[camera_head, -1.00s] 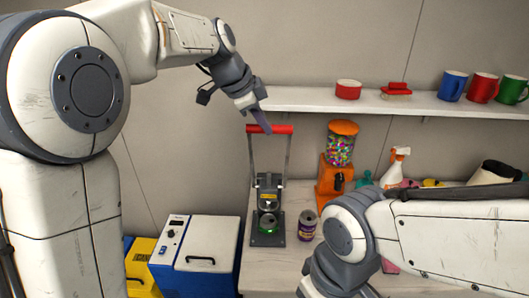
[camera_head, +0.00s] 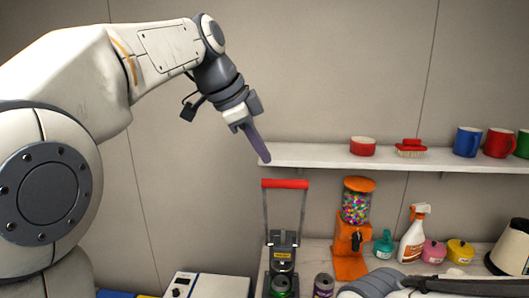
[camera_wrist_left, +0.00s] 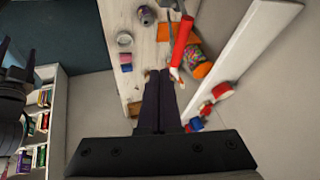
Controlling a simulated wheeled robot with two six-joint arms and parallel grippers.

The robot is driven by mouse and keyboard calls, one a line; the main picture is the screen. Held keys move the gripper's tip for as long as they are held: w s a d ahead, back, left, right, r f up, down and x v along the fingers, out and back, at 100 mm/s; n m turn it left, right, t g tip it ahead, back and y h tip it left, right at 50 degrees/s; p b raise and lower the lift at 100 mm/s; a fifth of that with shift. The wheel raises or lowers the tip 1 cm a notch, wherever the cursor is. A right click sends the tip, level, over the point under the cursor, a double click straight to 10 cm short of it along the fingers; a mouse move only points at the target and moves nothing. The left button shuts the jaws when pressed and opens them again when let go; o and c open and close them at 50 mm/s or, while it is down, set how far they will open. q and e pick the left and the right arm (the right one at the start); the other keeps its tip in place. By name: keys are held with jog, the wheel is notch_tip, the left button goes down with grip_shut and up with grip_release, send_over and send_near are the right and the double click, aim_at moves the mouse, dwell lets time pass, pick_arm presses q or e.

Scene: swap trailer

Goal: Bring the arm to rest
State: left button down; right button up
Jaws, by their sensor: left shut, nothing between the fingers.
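My left gripper (camera_head: 265,160) is shut and empty. Its purple-grey fingers point down and to the right, in front of the wall near the left end of the shelf. The can press's red handle (camera_head: 285,184) is just below and right of the fingertips, with a gap between them in the head view. In the left wrist view the closed fingers (camera_wrist_left: 158,74) point up the picture, with the red handle (camera_wrist_left: 182,40) just beyond them. My right arm shows only in part at the bottom right edge; its gripper is out of view.
A shelf (camera_head: 320,156) carries a red tin, a brush and several mugs. Below, the table holds a can press (camera_head: 283,258), a purple can (camera_head: 323,284), an orange candy dispenser (camera_head: 351,235) and a spray bottle (camera_head: 413,238). The wall area above the shelf is clear.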

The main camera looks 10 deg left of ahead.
pick_arm(q)
jog(key=s+d+f+n+g+y+b, duration=0.1)
jog(key=s+d+f+n, duration=0.1)
jog(key=s+d+f, duration=0.35)
jog(key=s+d+f+n+g+b, duration=0.2)
jog(key=s+f, duration=0.4)
jog(key=f, duration=0.5)
jog(key=s+a+f+n+g+y+b, duration=0.1)
jog(key=s+a+f+n+y, duration=0.1)
jog(key=s+f, duration=1.4)
jog(key=shift+a+f+n+b, duration=0.2)
jog(key=shift+a+n+b, duration=0.25)
jog(key=shift+n, duration=0.75)
jog(key=shift+s+a, duration=0.1)
jog(key=shift+a, duration=0.05)
